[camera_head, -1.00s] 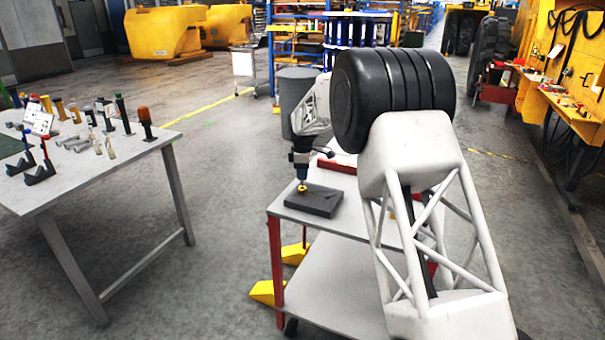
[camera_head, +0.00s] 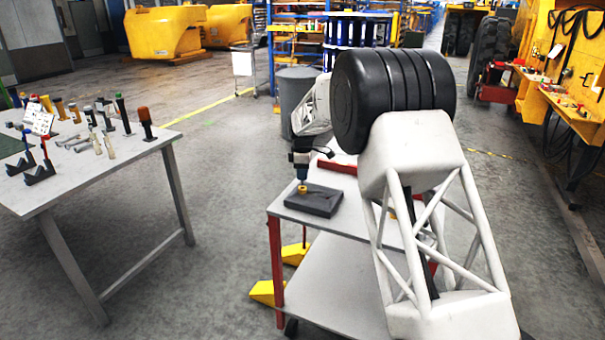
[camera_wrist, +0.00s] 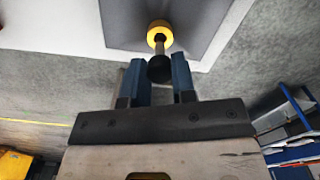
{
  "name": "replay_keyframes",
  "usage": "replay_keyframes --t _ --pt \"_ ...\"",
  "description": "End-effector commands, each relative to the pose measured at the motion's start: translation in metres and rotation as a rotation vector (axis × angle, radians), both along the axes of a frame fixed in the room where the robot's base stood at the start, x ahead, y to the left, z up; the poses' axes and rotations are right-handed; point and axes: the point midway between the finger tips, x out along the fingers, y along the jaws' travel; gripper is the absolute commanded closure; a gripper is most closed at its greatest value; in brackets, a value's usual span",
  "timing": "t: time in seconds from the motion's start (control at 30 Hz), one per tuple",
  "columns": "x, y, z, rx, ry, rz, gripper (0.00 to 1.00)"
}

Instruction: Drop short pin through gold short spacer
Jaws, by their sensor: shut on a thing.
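The gold short spacer (camera_head: 302,189) sits on a dark grey block on the cart. It also shows as a yellow ring in the wrist view (camera_wrist: 159,33). The short pin (camera_wrist: 159,68) has a black rounded head and a paler shaft that reaches to the ring. My gripper (camera_wrist: 163,68) has blue fingers, shut on the pin at its head, above the spacer. In the head view my gripper (camera_head: 302,172) is small and directly over the spacer. How deep the pin's tip is in the ring cannot be told.
The dark grey block (camera_head: 322,203) lies near the left edge of the white cart top (camera_head: 290,212). A red item (camera_head: 337,167) lies behind it. A table (camera_head: 110,168) at left holds several pins and tools. Open floor lies between table and cart.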

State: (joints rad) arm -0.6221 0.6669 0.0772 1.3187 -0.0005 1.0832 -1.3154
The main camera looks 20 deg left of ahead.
Motion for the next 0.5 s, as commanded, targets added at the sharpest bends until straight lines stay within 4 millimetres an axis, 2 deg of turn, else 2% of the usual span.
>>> replay_keyframes --t 0.5 --pt "0.0000 0.0000 -0.0056 0.000 0.000 0.000 0.98"
